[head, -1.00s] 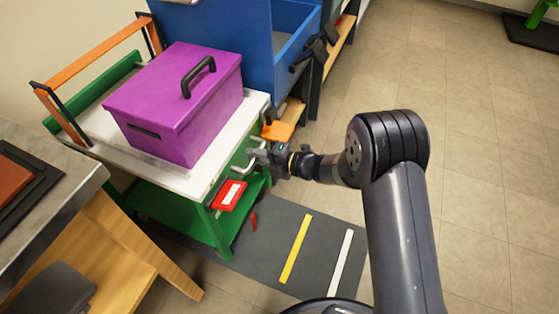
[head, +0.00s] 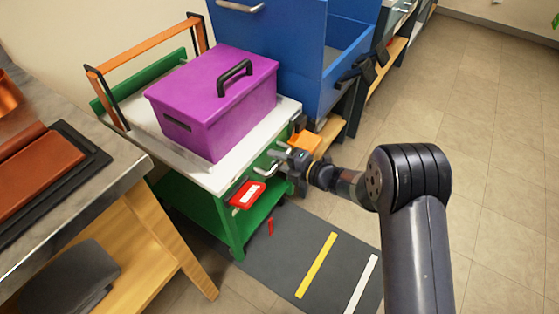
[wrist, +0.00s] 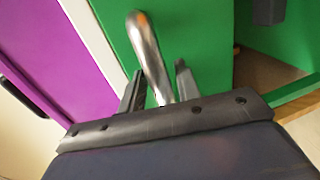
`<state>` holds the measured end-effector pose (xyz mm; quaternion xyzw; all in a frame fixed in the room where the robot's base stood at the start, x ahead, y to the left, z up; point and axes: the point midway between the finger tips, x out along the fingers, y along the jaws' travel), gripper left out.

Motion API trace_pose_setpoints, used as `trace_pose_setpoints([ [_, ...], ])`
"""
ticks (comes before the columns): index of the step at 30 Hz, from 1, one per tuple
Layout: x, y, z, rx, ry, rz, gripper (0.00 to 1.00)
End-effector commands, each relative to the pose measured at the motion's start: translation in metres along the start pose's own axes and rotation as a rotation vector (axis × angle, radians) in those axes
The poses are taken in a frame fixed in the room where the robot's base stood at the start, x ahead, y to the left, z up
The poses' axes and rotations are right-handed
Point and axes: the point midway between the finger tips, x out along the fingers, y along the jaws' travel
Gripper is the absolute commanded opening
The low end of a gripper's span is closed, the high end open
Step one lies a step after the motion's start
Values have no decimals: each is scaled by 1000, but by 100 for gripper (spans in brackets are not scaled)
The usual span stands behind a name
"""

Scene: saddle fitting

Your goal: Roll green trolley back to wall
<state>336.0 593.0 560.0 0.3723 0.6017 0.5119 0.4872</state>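The green trolley (head: 233,236) stands beside the blue cabinet, with a white top and a green lower shelf. A purple lidded box (head: 212,105) with a black handle rests on its top. An orange bar (head: 140,58) on black supports rises at its far end. My gripper (head: 284,163) is at the trolley's near end, by the metal handle (head: 267,170). In the wrist view the curved handle (wrist: 146,45) passes between the two fingers (wrist: 160,82). Gaps show beside it, so the gripper looks open around the handle. The wall contact is hidden.
A grey floor mat (head: 293,232) with yellow and white strips and a red mark lies before the trolley. A metal-topped wooden bench (head: 105,170) is close on the left. The blue cabinet (head: 290,50) is close behind on the right. Tiled floor at right is clear.

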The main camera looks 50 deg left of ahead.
Motion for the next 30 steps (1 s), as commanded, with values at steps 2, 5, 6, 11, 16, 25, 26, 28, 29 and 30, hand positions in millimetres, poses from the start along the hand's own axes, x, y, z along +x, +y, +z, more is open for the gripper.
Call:
trace_pose_setpoints([
  [2,-1,0,0,0,-1,0,37],
  [5,-1,0,1,1,-1,-1,37],
  [6,-1,0,1,1,-2,-1,37],
  [11,-7,0,2,2,-3,-1,37],
  [16,-33,2,2,4,-6,-2,37],
  [25,-90,1,1,2,-3,-1,37],
  [26,-94,1,1,2,-3,-1,37],
  [28,-101,1,1,2,-3,-2,37],
  [29,-103,1,1,2,-2,-2,37],
  [30,-106,1,0,1,-1,-1,37],
])
